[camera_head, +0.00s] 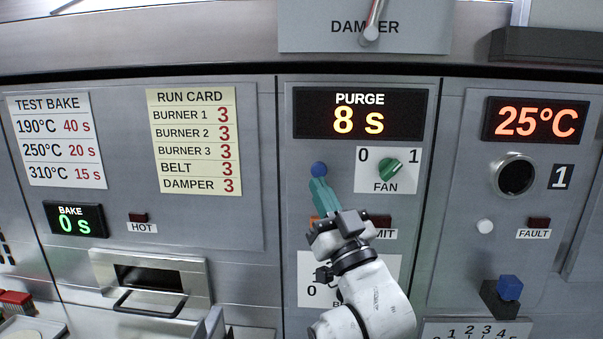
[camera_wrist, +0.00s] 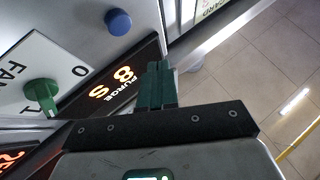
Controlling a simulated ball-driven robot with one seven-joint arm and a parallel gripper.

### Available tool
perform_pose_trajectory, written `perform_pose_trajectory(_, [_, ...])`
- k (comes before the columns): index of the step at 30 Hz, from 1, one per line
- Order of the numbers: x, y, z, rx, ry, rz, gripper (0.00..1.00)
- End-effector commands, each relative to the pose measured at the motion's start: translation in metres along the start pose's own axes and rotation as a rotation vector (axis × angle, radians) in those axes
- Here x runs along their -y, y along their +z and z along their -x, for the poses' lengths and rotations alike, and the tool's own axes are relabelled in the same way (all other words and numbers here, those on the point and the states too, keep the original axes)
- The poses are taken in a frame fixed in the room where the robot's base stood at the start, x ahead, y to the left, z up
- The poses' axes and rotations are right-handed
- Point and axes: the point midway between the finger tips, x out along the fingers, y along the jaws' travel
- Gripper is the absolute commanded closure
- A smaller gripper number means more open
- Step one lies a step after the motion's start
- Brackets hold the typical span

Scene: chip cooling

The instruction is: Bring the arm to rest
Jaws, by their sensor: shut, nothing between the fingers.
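My gripper (camera_head: 322,190) is in front of the middle panel, its green fingers together with nothing between them. In the head view the fingertips appear just below a blue button (camera_head: 319,169); I cannot tell whether they touch it. In the wrist view the shut fingers (camera_wrist: 156,80) point up the picture, and the blue button (camera_wrist: 118,22) stands apart to their left. My white arm reaches up from the bottom of the head view and hides part of the lower panel.
The purge display (camera_head: 359,113) reads 8 s. The green fan knob (camera_head: 390,169) sits right of my fingers, turned toward 1. The 25°C display (camera_head: 536,121) is at right. A drawer handle (camera_head: 150,303) sticks out at lower left. Tiled floor (camera_wrist: 270,65) shows clear in the wrist view.

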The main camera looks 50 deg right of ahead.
Motion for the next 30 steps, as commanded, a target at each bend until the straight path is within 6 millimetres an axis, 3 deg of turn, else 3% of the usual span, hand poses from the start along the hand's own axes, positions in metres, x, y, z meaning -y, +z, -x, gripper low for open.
perform_pose_trajectory(10, [0.000,0.002,0.001,0.007,-0.001,-0.001,1.00])
perform_pose_trajectory(14, [0.008,0.043,0.018,0.165,-0.010,-0.010,1.00])
perform_pose_trajectory(16, [0.015,0.077,0.038,0.310,-0.022,-0.014,1.00])
perform_pose_trajectory(20, [0.031,0.145,0.095,0.620,-0.056,-0.013,1.00])
perform_pose_trajectory(24, [0.045,0.201,0.173,0.946,-0.105,0.002,1.00])
perform_pose_trajectory(26, [0.050,0.219,0.210,1.084,-0.130,0.012,1.00])
perform_pose_trajectory(30, [0.057,0.244,0.304,1.404,-0.195,0.048,1.00])
